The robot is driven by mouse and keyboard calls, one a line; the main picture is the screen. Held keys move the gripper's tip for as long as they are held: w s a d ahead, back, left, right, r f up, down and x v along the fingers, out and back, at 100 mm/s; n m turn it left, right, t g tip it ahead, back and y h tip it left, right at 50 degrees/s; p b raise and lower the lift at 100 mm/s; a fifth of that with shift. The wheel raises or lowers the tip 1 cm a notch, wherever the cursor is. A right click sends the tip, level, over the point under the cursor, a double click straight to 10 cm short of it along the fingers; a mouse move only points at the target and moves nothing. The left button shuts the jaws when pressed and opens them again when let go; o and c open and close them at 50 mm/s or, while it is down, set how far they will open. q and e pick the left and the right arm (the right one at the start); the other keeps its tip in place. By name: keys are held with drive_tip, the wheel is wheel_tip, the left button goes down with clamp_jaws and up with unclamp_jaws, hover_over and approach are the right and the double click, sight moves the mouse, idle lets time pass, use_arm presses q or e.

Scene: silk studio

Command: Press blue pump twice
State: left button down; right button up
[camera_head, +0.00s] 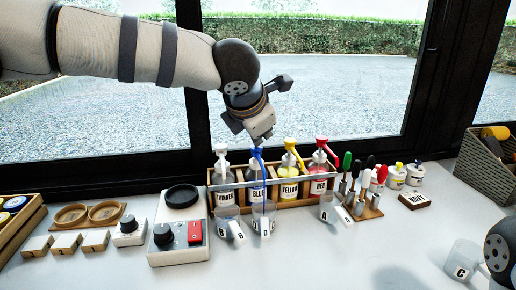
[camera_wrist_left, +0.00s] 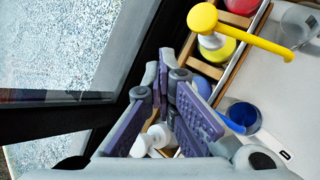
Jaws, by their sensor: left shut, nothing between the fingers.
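The blue pump (camera_head: 257,155) tops the bottle labelled BLUE (camera_head: 257,190) in a wooden rack. Its long spout slopes toward the front. My left gripper (camera_head: 262,136) is shut and empty, pointing down just above the pump head; whether they touch I cannot tell. In the left wrist view the shut fingers (camera_wrist_left: 165,88) hide most of the pump, and a bit of its blue spout (camera_wrist_left: 232,125) shows beside them. A clear cup labelled D (camera_head: 263,222) stands below the spout; blue shows inside the cup in the left wrist view (camera_wrist_left: 243,116). My right gripper is out of view.
The yellow pump (camera_head: 290,145) and red pump (camera_head: 321,143) stand right of blue, a white-topped THINNER bottle (camera_head: 224,175) left. Cups, a scale-like device (camera_head: 180,240) and a tool stand (camera_head: 362,208) sit nearby. The window frame is close behind. The front right tabletop is mostly clear.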

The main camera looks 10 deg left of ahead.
sight(260, 148)
use_arm(q)
drive_tip(key=shift+f, duration=0.1)
drive_tip(key=shift+r+p, duration=0.4)
drive_tip(key=shift+r, duration=1)
drive_tip(key=shift+f, duration=0.1)
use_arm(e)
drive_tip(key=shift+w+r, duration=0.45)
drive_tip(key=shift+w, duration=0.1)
use_arm(q)
drive_tip(key=shift+r, duration=3)
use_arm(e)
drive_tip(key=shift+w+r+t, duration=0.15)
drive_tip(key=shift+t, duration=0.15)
